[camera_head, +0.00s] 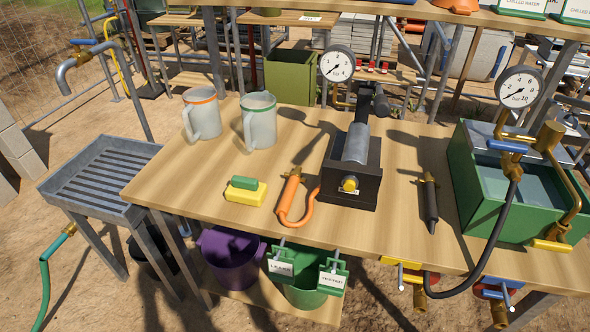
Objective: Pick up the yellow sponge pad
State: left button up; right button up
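The yellow sponge pad (245,194) lies flat on the wooden bench top, left of centre and close to the front edge. A smaller green block (244,183) rests on top of it or just behind its upper edge; I cannot tell which. Neither of my grippers shows in the head view. Nothing of mine touches the sponge pad.
An orange-handled tool (289,190) with a hose lies just right of the pad. Two pitchers (202,115) (260,121) stand behind it. A black device (351,170) and a green tank (475,197) stand further right. Bare bench (165,180) lies to its left.

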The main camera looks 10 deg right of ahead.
aim_at(248, 191)
jog(key=i+j+z, duration=0.2)
jog(key=j+z, duration=0.25)
jog(key=i+j+z, duration=0.1)
jog(key=j+z, duration=0.35)
jog(key=j, duration=0.15)
jog(key=j+z, duration=0.45)
jog(key=j, duration=0.15)
